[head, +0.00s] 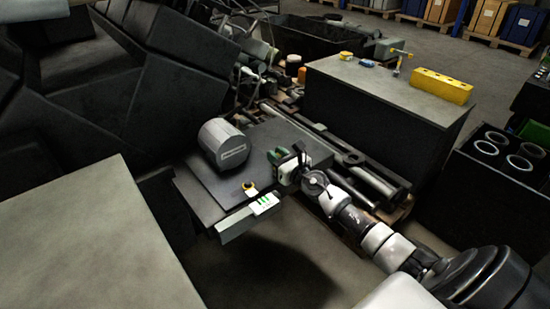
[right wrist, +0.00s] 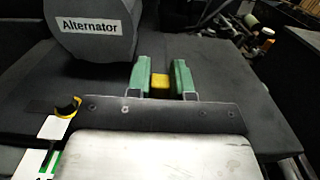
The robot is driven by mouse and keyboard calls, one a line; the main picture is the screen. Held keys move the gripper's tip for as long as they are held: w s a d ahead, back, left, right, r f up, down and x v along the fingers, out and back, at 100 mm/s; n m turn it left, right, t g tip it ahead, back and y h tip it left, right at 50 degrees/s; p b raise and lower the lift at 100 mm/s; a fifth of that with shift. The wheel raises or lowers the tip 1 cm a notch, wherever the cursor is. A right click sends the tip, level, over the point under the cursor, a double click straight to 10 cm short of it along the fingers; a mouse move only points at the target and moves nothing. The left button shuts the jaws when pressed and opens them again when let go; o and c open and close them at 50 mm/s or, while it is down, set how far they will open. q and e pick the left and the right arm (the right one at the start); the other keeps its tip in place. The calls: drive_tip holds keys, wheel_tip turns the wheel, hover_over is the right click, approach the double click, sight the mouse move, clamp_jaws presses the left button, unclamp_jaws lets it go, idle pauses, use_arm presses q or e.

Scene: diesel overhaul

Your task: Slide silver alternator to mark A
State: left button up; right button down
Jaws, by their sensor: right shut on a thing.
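The silver alternator (head: 222,143) is a grey cylinder labelled "Alternator". It stands on a dark plate (head: 205,188), left of my right gripper in the head view. In the right wrist view the alternator (right wrist: 92,40) is at upper left, cut off by the top edge. My right gripper (head: 285,157) has green fingers. In the right wrist view they close on a small yellow block (right wrist: 160,82); whether this joins the alternator cannot be told. A white and green label (head: 263,204) lies at the plate's front edge; its letter is unreadable. My left gripper is out of view.
A yellow and black ring (head: 249,188) sits near the plate's front edge. A dark cabinet (head: 385,105) with a yellow block (head: 441,86) on top stands behind my right arm. Rods and pipes lie between. A grey tabletop (head: 90,240) fills the lower left.

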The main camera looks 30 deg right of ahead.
drive_tip(key=shift+d, duration=0.1)
drive_tip(key=c, duration=1)
unclamp_jaws()
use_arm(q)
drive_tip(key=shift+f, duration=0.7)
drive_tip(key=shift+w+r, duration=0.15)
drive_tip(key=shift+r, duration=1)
use_arm(e)
drive_tip(key=s, duration=1)
drive_tip(key=shift+s+d, duration=0.4)
